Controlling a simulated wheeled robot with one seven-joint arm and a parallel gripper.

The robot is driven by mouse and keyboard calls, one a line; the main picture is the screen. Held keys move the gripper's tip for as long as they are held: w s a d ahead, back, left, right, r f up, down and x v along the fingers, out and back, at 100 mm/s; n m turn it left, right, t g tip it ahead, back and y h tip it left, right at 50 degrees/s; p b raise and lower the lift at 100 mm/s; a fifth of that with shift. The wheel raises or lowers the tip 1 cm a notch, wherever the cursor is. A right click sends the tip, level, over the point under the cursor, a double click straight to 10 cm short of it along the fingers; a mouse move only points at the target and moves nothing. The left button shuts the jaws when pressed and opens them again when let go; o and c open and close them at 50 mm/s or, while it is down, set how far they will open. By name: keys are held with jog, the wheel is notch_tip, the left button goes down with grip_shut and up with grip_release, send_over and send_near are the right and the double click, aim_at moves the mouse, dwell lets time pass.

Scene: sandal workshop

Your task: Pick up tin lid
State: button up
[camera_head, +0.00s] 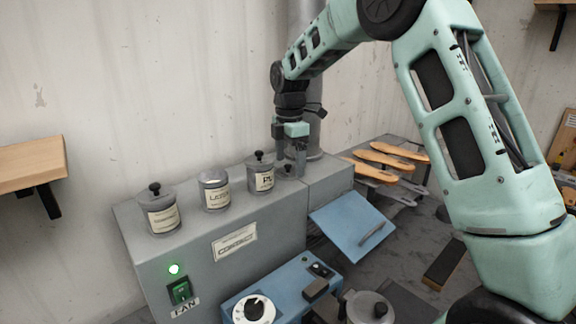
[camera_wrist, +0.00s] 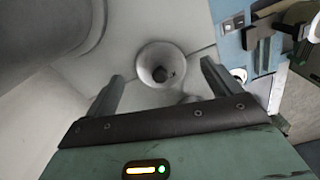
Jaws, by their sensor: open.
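The tin lid (camera_head: 286,172), a small grey round lid with a dark knob, lies on top of the grey cabinet, right of the tins. In the wrist view the lid (camera_wrist: 147,58) is a pale round shape with its knob near the middle, framed between my fingertips. My gripper (camera_head: 291,168) points down at it, open; in the wrist view the gripper (camera_wrist: 162,72) has nothing held between its fingers. I cannot tell whether the fingers touch the lid. The middle tin (camera_head: 215,194) stands open, without a lid.
Two tins with black-knobbed lids, the left tin (camera_head: 160,212) and right tin (camera_head: 262,177), stand on the cabinet (camera_head: 205,262). A blue flap (camera_head: 350,222) slopes from its front. Sandal soles (camera_head: 392,156) lie on a rack to the right. A vertical pipe (camera_head: 305,30) rises behind my gripper.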

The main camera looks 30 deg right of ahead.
jog(key=shift+f, duration=0.75)
jog(key=c, duration=1.1)
jog(key=shift+o, duration=0.2)
jog(key=shift+r, duration=0.1)
